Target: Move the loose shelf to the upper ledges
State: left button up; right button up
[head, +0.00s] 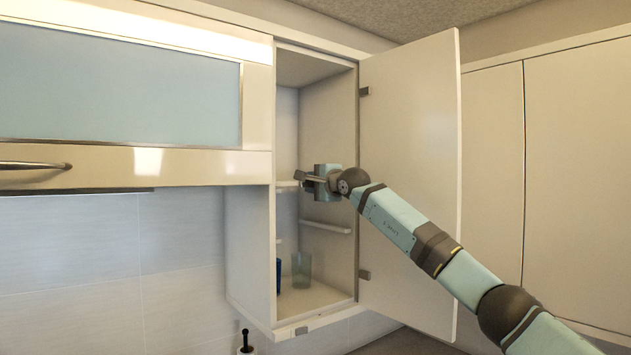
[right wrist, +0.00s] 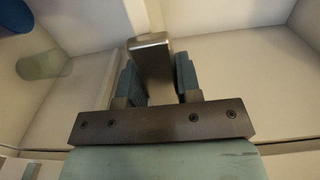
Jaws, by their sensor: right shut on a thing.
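My right gripper (head: 318,181) reaches into the open tall cabinet at about mid height. Most of the shelf is hidden. In the head view a pale edge (head: 287,186) shows at the left wall beside the gripper; I cannot tell if it is shelf or ledge. A lower ledge (head: 327,227) runs along the right wall, clear of the gripper. My left gripper is out of view.
A greenish glass (head: 302,270) and a blue cup (head: 279,276) stand on the cabinet floor below the gripper; the glass also shows in the right wrist view (right wrist: 42,65). The upper cabinet space is clear.

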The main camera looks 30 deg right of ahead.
jog(key=shift+s+f, duration=0.1)
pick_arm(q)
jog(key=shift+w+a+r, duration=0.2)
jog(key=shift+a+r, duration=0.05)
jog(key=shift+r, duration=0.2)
pick_arm(e)
jog(key=o, duration=1)
jog(key=shift+f, duration=0.1)
jog(key=shift+s+f, duration=0.1)
jog(key=shift+s, duration=0.15)
pick_arm(q)
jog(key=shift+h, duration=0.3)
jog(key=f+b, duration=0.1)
jog(key=b, duration=0.1)
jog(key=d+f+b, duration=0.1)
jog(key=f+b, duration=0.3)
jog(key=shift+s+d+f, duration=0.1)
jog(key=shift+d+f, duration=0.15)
pick_arm(e)
jog(key=s, duration=0.9)
jog(key=s+d, duration=0.1)
jog(key=s, duration=0.3)
jog(key=shift+s+r, duration=0.15)
jog(key=shift+r, duration=0.05)
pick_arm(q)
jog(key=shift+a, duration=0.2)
